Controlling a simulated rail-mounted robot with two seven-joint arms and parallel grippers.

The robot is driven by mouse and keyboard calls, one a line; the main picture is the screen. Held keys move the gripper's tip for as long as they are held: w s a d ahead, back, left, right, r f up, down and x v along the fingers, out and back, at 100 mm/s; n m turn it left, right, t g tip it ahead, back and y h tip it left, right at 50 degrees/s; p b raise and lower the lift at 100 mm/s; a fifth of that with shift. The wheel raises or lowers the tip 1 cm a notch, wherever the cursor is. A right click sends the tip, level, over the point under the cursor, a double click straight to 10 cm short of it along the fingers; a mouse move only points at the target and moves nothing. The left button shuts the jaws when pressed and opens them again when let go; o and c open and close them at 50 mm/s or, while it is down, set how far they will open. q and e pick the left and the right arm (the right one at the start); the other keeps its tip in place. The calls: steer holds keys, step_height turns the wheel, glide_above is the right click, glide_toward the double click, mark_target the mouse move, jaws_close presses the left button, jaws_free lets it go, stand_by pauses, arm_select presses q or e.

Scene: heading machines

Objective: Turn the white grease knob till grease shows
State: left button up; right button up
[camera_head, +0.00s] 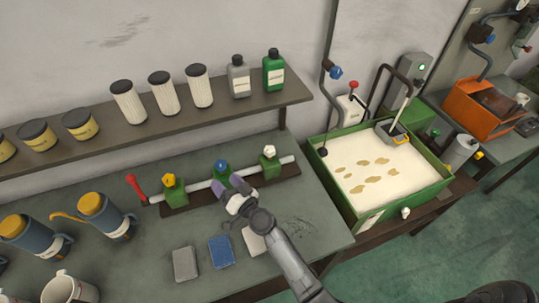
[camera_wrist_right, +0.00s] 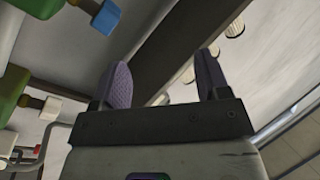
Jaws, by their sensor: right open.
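The white knob (camera_head: 269,150) sits on top of a green block (camera_head: 269,164) at the right end of a pale pipe on the bench. A blue knob (camera_head: 221,165) and a yellow knob (camera_head: 168,177) top similar blocks to its left. My right gripper (camera_head: 231,187) is open and empty, in front of the pipe, apart from the white knob and to its lower left. In the right wrist view its two purple fingers (camera_wrist_right: 163,78) stand apart with nothing between them. My left gripper is not in view.
A red lever (camera_head: 136,187) ends the pipe at left. Grey, blue and pale pads (camera_head: 221,251) lie in front. A shelf (camera_head: 140,137) with filters, tins and bottles runs behind. A green-walled tub (camera_head: 352,216) of pale liquid with brown patches stands at right.

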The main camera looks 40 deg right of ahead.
steer(key=d+f+m+g+h, duration=0.1)
steer(key=d+f+m+h, duration=0.25)
steer(key=d+h, duration=0.3)
steer(key=g+h, duration=0.5)
steer(key=h, duration=0.2)
glide_toward(269, 156)
steer(key=b+x, duration=0.2)
steer(key=x, duration=0.9)
steer(key=shift+w+d+f, duration=0.1)
steer(key=shift+w+d, duration=0.1)
steer(key=shift+d, duration=0.05)
